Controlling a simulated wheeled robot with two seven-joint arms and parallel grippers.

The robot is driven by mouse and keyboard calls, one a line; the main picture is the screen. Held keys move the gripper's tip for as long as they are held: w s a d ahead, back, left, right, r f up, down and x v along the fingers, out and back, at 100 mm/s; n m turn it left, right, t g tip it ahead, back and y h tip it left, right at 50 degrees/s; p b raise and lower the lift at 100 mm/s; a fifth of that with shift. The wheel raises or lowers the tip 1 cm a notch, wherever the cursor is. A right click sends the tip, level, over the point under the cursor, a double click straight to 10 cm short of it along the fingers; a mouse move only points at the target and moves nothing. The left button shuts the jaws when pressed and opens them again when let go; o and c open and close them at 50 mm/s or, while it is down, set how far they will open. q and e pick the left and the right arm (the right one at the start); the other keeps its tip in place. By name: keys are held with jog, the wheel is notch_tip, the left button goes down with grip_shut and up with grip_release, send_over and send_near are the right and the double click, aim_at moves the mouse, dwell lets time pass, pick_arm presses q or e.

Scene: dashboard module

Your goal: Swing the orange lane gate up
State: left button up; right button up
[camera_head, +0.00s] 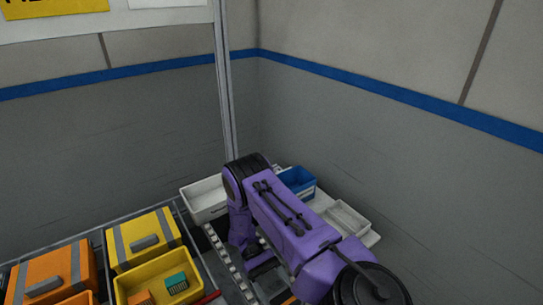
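I cannot make out the orange lane gate for certain. A small orange sliver (288,300) shows at the bottom edge beside my purple arm, too little to tell what it is. My purple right arm comes in from the lower right, bends near the conveyor and reaches down over it. A dark part at its lower end (262,264) may be my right gripper. Its fingers are hidden or too dark to tell open from shut. My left gripper is not in view.
A roller conveyor (222,254) runs under my arm. White (203,207), blue (308,191) and grey (348,217) bins stand around it. At lower left are an orange case (40,272), a yellow case (128,232) and a yellow bin (128,283). A metal post (223,90) rises behind.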

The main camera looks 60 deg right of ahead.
jog(key=shift+a+f, duration=0.15)
jog(key=o, duration=1.5)
jog(key=shift+s, duration=0.1)
jog(key=shift+w+d, duration=0.2)
jog(key=shift+w, duration=0.1)
jog(key=b+v, duration=0.4)
jog(key=v, duration=0.6)
